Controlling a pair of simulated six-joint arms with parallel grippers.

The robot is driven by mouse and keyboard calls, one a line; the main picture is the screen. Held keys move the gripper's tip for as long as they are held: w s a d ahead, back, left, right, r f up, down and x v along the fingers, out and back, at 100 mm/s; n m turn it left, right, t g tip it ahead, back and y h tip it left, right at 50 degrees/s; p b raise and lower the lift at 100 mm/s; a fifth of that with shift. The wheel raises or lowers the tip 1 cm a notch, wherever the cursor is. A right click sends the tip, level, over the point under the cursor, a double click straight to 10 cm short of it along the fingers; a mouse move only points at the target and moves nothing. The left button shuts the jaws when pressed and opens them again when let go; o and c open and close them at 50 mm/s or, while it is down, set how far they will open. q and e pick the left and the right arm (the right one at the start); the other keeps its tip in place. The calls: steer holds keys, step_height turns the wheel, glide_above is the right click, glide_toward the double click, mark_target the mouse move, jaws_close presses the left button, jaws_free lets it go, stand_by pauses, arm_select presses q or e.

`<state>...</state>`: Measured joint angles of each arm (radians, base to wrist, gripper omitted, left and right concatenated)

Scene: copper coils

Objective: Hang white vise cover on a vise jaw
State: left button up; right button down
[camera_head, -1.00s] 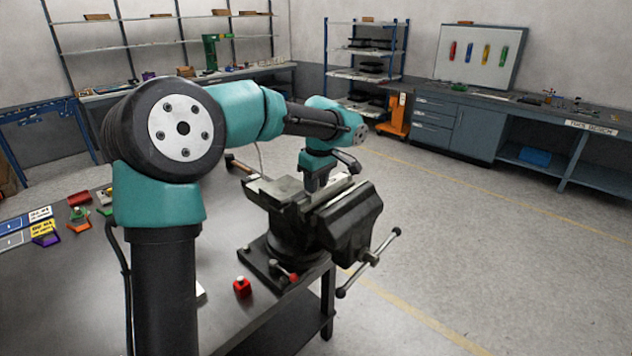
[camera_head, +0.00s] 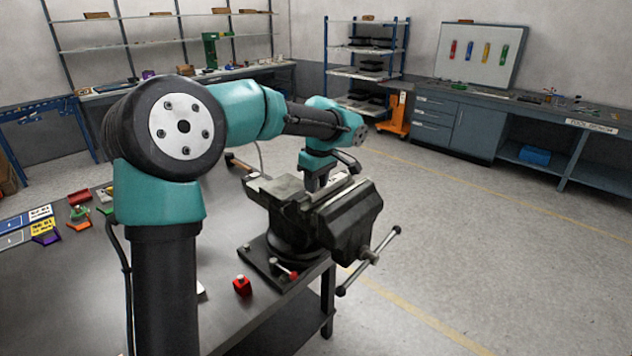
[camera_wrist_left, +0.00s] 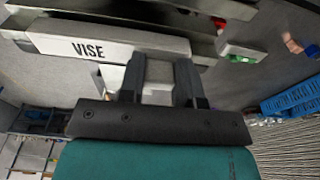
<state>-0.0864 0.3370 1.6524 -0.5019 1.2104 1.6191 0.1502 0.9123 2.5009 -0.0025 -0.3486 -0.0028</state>
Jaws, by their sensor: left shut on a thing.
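The vise (camera_head: 345,228) is dark metal and stands at the bench's right corner. My left gripper (camera_head: 314,188) points down at the top of the vise, over its jaws. In the left wrist view, the white vise cover (camera_wrist_left: 100,43) is a long pale strip marked "VISE", lying along a vise jaw. My left gripper (camera_wrist_left: 160,72) is shut on the cover, with pale material between the fingers. The cover looks roughly in line with the jaw; whether it rests fully on it I cannot tell. My right gripper is out of view.
A red block (camera_head: 242,286) sits on the dark bench (camera_head: 100,300) in front of the vise. Colored small items and cards (camera_head: 40,230) lie at the bench's left. The vise handle (camera_head: 370,262) sticks out to the right over open floor.

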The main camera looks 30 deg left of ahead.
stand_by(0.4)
arm_select(q)
steer(key=o, duration=1)
steer(key=shift+r, duration=3.95)
steer(key=shift+w, duration=0.1)
